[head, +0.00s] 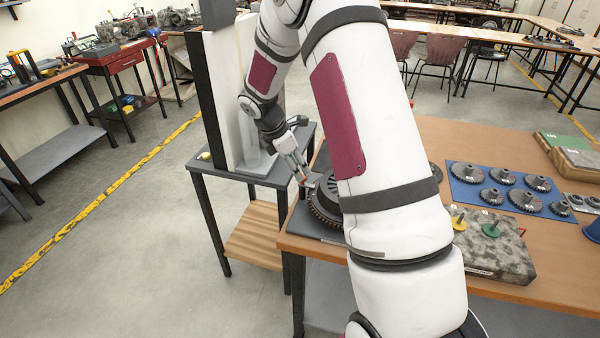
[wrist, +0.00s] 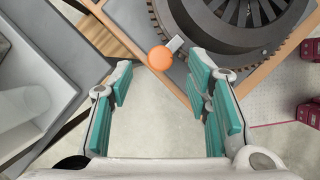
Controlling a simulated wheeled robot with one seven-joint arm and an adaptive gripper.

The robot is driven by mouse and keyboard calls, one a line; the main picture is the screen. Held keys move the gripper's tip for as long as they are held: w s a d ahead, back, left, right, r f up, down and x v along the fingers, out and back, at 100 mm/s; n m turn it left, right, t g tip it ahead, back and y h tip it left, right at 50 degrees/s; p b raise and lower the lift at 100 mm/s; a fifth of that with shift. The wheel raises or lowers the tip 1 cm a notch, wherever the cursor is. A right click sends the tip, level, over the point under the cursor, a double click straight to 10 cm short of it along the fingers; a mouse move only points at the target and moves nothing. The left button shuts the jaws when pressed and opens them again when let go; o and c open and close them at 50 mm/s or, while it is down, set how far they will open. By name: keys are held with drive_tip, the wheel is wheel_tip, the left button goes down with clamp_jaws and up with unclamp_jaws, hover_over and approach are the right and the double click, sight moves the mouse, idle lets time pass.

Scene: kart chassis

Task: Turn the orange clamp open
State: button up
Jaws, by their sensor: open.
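The orange clamp shows in the wrist view as a round orange knob (wrist: 160,57) with a short grey metal lever (wrist: 175,44) beside it. It sits at the edge of a dark toothed ring (wrist: 205,30) on a grey plate. My gripper (wrist: 165,90) is open, its teal finger pads apart on either side below the knob, with nothing between them. The knob is just ahead of the fingertips, and no contact shows. In the head view my gripper (head: 300,170) is at the left edge of the toothed ring (head: 325,200); the knob cannot be made out there.
The ring's grey base is on a wooden table (head: 450,140) with a blue mat of gears (head: 480,205) and a stone-patterned block (head: 485,250). A grey side table (head: 215,165) with a tall upright panel stands close to the left. A gap with floor lies between the tables.

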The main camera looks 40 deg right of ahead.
drive_tip(key=shift+x, duration=1.8)
clamp_jaws()
